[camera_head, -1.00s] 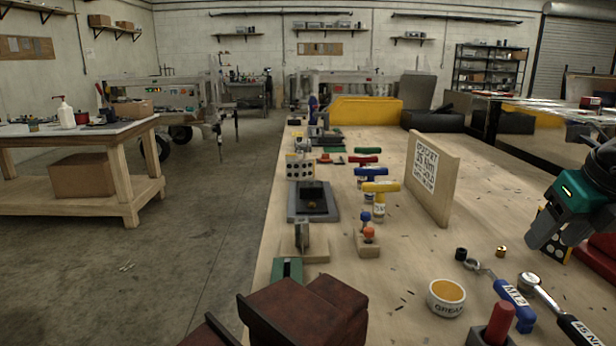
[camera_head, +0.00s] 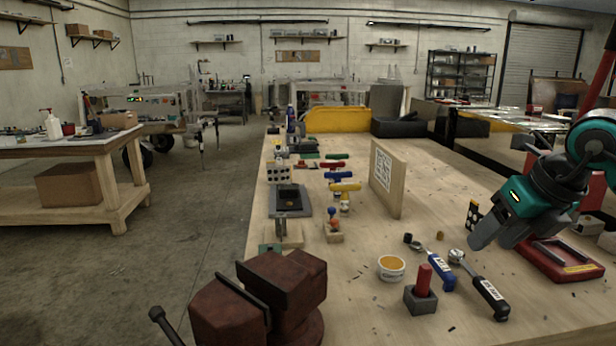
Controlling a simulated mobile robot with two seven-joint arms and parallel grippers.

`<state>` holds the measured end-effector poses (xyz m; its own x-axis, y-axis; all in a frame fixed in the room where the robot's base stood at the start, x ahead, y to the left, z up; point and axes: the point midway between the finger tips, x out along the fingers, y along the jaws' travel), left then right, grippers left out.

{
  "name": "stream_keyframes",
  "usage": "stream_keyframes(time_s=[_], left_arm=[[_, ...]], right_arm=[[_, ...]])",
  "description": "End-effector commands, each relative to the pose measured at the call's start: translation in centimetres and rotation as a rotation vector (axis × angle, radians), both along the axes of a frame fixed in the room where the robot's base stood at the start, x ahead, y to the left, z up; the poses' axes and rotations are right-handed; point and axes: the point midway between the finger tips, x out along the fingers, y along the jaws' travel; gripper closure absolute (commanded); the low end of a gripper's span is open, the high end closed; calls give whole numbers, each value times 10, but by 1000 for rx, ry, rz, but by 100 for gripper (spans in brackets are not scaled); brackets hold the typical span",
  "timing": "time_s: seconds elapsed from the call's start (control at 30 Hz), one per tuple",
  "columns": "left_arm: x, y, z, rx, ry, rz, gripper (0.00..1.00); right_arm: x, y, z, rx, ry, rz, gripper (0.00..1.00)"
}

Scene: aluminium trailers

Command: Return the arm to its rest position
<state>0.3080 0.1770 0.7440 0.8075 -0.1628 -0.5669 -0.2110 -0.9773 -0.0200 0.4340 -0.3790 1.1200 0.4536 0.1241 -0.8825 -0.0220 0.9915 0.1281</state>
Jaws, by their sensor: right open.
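My right arm comes in from the right edge, with teal and dark grey links. Its gripper (camera_head: 482,240) hangs above the right part of the wooden workbench (camera_head: 340,270), pointing down and left. It is open, and I see nothing between its fingers. It is to the right of the torque wrench (camera_head: 478,282) and the blue-handled wrench (camera_head: 437,268), and apart from both. My left gripper is not in view.
A dark red vise (camera_head: 270,290) stands at the bench's near edge. A grease tub (camera_head: 391,268), a red-handled tool in a block (camera_head: 423,290) and a red case (camera_head: 560,258) lie nearby. A wooden sign board (camera_head: 388,180) stands upright. Several T-handled tools line the bench's left side.

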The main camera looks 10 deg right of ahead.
Motion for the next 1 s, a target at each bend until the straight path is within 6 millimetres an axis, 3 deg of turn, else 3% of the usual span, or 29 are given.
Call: stream_keyframes(time_s=[0.03,0.13,0.3,0.4,0.5,0.63,0.77,0.87,1.0], left_arm=[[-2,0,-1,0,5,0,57],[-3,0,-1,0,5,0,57],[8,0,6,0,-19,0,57],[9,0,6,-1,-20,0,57],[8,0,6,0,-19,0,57],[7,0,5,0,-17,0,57],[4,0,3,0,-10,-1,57],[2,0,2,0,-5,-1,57],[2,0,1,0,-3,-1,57]], right_arm=[[6,29,-11,90,-24,72,43],[12,85,-20,291,-92,197,43],[8,173,-11,709,-215,321,43],[3,207,6,978,-288,316,43],[0,223,27,1244,-357,249,43],[4,220,45,1564,-433,64,43],[13,196,44,1829,-487,-224,43],[20,171,25,1979,-508,-509,43],[20,137,-29,2084,-492,-982,43]])
